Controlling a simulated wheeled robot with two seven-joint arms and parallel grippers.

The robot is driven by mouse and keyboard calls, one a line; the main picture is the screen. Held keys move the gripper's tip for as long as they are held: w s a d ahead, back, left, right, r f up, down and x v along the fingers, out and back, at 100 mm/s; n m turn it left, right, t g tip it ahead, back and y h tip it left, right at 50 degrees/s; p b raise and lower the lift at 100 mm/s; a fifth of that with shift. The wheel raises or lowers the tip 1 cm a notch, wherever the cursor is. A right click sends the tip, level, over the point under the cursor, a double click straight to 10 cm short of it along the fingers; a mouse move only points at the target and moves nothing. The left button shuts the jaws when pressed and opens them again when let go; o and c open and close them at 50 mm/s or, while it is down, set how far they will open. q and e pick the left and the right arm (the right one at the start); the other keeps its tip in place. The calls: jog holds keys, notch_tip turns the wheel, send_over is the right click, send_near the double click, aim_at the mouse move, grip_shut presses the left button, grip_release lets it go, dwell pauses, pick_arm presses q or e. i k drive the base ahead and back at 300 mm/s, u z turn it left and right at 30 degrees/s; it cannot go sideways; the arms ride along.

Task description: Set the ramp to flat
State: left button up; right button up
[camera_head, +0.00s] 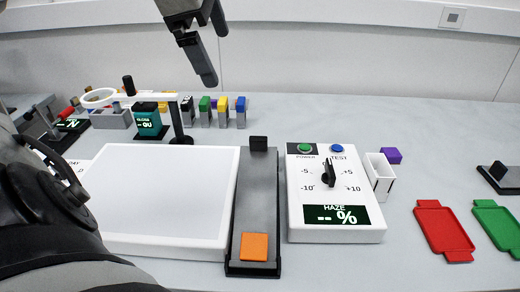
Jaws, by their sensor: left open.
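Nothing in view is labelled as a ramp. A long grey track (256,200) stands between the white panel and the haze meter, with a black block (258,143) at its far end and an orange square (254,247) at its near end. The white haze meter (362,229) has a black knob (329,174) pointing nearly straight up on a scale from -10 to +10. Its display shows dashes and a percent sign. My left gripper (214,55) is open and empty at the top, above and behind the white panel. My right gripper is not in view.
The large white panel (165,195) lies left of the track. Behind it stand a white ring on an arm (99,98), a teal meter (147,121) and several coloured blocks. Red (444,230) and green (500,228) trays lie at right. Open table lies at the back right.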

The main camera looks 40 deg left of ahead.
aim_at(256, 210)
jog(key=k, duration=1)
